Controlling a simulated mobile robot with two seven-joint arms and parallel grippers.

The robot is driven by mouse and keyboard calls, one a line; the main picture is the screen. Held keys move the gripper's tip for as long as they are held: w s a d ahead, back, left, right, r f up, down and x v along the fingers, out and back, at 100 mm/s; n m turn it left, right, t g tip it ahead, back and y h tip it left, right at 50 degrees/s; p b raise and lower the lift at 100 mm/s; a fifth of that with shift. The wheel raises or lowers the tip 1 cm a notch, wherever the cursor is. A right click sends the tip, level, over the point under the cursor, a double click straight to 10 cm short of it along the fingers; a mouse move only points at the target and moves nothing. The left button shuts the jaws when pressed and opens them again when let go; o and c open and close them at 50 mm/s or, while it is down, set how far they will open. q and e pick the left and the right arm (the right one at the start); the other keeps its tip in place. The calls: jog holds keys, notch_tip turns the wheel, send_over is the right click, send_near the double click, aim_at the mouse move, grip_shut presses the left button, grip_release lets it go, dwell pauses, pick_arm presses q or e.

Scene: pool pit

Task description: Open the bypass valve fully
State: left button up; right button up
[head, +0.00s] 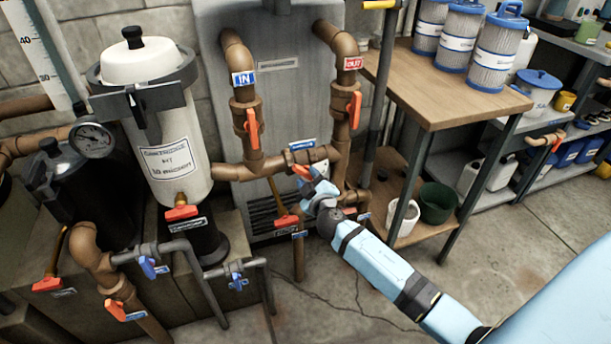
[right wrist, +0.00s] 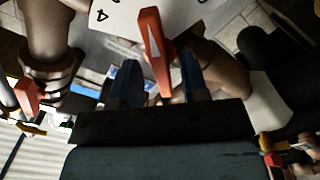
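The bypass valve sits on the horizontal copper pipe (head: 240,170) between the IN and OUT pipes, under a small blue label (head: 302,144). Its orange lever (head: 301,171) shows in the head view just beyond my right gripper (head: 312,182), which partly hides it. In the right wrist view the orange lever (right wrist: 154,45) stands between the two dark blue fingers of my right gripper (right wrist: 161,80). The fingers are apart, with a gap visible beside the lever. I cannot tell whether either finger touches it. My left gripper is not in view.
Orange levers on the IN pipe (head: 252,128) and OUT pipe (head: 354,110) hang above the bypass. A lower orange valve (head: 286,221) is close on the left. A wooden-topped bench (head: 440,90) stands right, with a green pot (head: 437,201) on its lower shelf.

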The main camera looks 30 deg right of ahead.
grip_shut()
jog(key=n, duration=0.1)
jog(key=n+p, duration=0.1)
jog(key=n, duration=0.2)
jog(key=shift+r+p, duration=0.25)
jog(key=shift+p, duration=0.1)
jog(key=n+p, duration=0.1)
jog(key=n, duration=0.2)
jog(key=shift+n, duration=0.4)
jog(key=shift+f+n+p, duration=0.25)
jog(key=shift+n+p, duration=0.1)
jog(key=shift+n, duration=0.45)
jog(key=shift+o, duration=1.1)
grip_release()
jog(key=shift+s, duration=0.1)
